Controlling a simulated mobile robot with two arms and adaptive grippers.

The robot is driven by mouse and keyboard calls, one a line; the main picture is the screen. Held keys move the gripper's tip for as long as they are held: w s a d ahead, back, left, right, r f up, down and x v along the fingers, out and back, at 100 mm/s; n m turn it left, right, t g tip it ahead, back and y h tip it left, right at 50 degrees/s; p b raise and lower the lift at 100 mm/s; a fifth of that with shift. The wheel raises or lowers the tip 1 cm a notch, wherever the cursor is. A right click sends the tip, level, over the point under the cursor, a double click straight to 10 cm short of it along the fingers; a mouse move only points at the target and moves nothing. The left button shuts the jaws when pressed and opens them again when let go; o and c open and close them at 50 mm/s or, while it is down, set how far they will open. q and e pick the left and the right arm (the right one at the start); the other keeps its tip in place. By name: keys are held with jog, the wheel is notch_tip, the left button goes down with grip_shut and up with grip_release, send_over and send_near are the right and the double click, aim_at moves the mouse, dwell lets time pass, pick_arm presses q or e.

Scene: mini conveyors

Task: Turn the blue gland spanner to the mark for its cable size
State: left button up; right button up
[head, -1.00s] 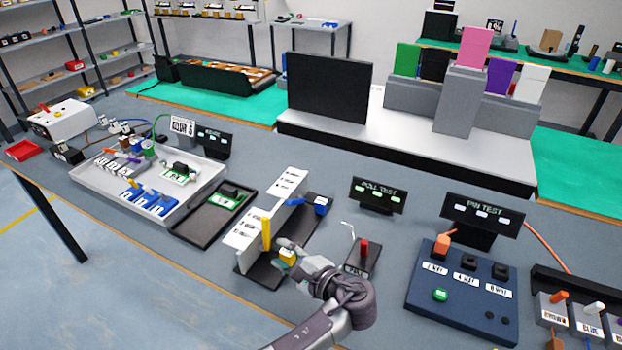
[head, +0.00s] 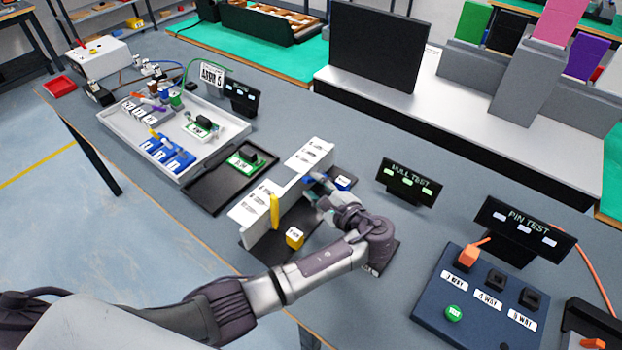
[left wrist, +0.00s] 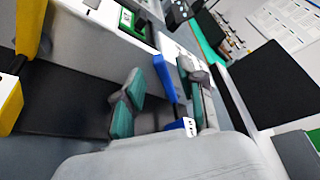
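The blue gland spanner (left wrist: 165,78) is a blue lever standing against the white marked panel (left wrist: 88,32) in the left wrist view. A blue labelled block (left wrist: 176,128) is close to it, and also shows in the head view (head: 343,182). My left gripper (left wrist: 160,100) has its teal fingers apart, one on each side of the blue lever; whether they touch it I cannot tell. In the head view my left gripper (head: 318,187) hides most of the lever. The panel's marks (head: 310,152) are too small to read. My right gripper is not in view.
A yellow lever (head: 274,212) and yellow block (head: 294,238) stand at the panel's near section. The pull test display (head: 410,181) is behind my left wrist. The pin test box (head: 478,300) is on the right, and a grey tray (head: 225,120) on the left.

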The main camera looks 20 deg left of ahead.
pick_arm(q)
jog(key=shift+x, duration=1.4)
jog(key=shift+w, duration=0.1)
grip_shut()
